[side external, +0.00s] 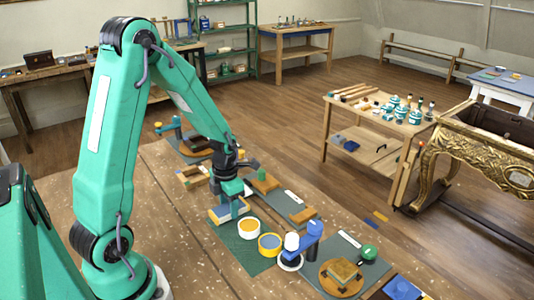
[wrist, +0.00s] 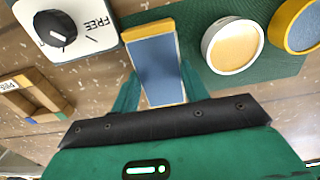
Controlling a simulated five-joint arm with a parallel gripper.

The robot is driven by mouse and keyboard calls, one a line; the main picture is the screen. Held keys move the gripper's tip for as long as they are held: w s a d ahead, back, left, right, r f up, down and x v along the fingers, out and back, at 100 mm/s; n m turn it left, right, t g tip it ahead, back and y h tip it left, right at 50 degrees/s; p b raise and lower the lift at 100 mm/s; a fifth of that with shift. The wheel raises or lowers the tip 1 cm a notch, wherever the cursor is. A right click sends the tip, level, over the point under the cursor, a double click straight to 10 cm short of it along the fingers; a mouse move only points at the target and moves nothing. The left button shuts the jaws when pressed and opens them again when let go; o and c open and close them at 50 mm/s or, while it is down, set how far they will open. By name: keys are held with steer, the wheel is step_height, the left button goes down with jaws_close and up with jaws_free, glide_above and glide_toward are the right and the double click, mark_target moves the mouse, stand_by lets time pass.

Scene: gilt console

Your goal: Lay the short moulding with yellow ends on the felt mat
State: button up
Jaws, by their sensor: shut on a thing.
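The short moulding (side external: 228,210) has a blue-grey face and yellow ends. In the wrist view the moulding (wrist: 157,70) lies between the two green fingers of my gripper (wrist: 158,92), which is shut on it. My gripper (side external: 230,192) points down in the side view, and the arm hides part of the work. The dark green felt mat (side external: 238,250) lies on the bench just below the moulding in the picture; the mat also shows in the wrist view (wrist: 276,62). The moulding overlaps the mat's far edge there. I cannot tell whether it touches the mat.
A white-rimmed round pot (side external: 249,228) and a yellow-rimmed one (side external: 270,244) stand on the mat. A blue clamp-like stand (side external: 312,238) is to their right. A white dial block (wrist: 55,30) and a small wooden frame (wrist: 36,97) are left of the moulding in the wrist view.

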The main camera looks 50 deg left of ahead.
steer(key=shift+f, duration=0.5)
steer(key=shift+f, duration=0.15)
steer(key=o, duration=1)
step_height(320, 180, up, 12)
steer(key=shift+r, duration=0.2)
stand_by(0.6)
